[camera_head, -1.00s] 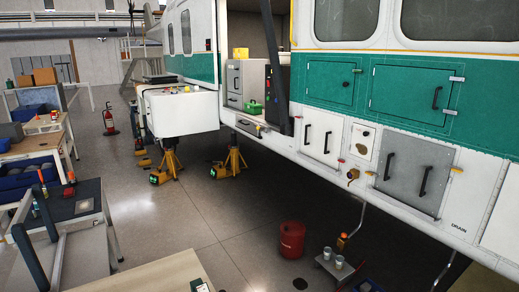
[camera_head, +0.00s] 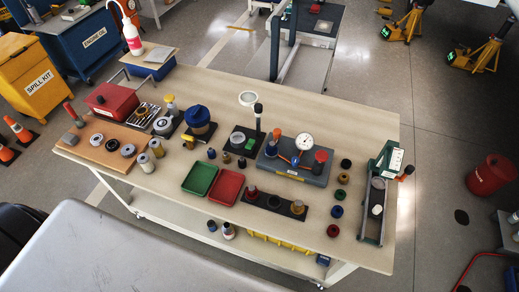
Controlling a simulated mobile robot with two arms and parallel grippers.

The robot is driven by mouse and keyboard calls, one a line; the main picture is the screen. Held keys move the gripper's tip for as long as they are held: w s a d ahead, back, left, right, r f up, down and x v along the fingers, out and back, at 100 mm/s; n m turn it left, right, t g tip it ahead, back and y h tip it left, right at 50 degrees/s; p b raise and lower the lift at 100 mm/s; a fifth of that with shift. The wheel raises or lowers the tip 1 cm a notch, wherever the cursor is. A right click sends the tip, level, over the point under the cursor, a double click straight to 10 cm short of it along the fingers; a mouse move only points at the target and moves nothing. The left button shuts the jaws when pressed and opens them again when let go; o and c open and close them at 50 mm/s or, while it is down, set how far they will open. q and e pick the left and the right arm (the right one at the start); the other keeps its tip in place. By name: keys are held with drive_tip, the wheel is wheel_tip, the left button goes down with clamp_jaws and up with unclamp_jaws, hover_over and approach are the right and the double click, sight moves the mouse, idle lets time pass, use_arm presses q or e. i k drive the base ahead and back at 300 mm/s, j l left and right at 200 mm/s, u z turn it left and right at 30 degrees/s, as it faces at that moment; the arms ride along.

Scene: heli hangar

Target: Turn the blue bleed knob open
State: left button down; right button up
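A grey block (camera_head: 289,174) with a white-faced pressure gauge (camera_head: 304,141) sits on the workbench, right of its middle. A small blue knob-like part (camera_head: 296,160) shows on the block beside orange fittings. A red knob (camera_head: 320,157) stands at the block's right side. Another dark blue part (camera_head: 271,149) is at its left end. I cannot tell from here which blue part is the bleed knob or how it is turned. Neither of my grippers is in view.
A red bucket (camera_head: 491,174) and yellow jacks stand on the floor at right. The bench's back strip is clear.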

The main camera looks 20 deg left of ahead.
sight(295, 160)
drive_tip(key=u, duration=0.2)
drive_tip(key=k+l+u, duration=0.25)
drive_tip(key=u, duration=0.25)
drive_tip(key=k+l+u, duration=0.3)
drive_tip(key=u, duration=0.15)
drive_tip(key=k+l+u, duration=0.25)
drive_tip(key=u, duration=0.25)
drive_tip(key=k, duration=0.1)
